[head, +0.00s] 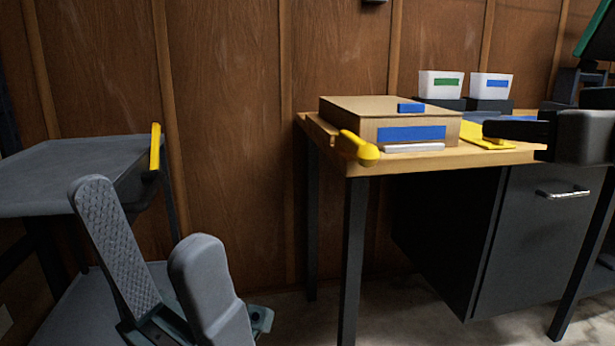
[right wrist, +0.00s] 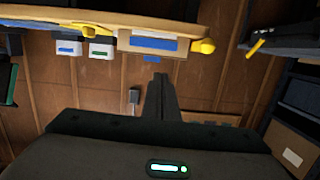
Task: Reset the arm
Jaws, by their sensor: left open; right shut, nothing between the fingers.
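My left gripper (head: 148,218) is in the lower left of the head view, its two grey fingers spread apart with nothing between them. It is in front of the gap between the grey cart and the wooden table. My right gripper (head: 490,129) comes in from the right edge of the head view, dark, at about the height of the tabletop items. Its fingers also show in the right wrist view (right wrist: 159,78), pressed together and empty. That view is upside down, with the table edge along its top.
A wooden table (head: 460,160) bears a cardboard box (head: 368,125), a yellow object (head: 361,148) at its corner, a flat yellow item (head: 488,138) and white bins (head: 440,84) behind. A grey cart (head: 60,165) with a yellow bar (head: 155,147) stands left. A dark cabinet (head: 545,225) is under the table.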

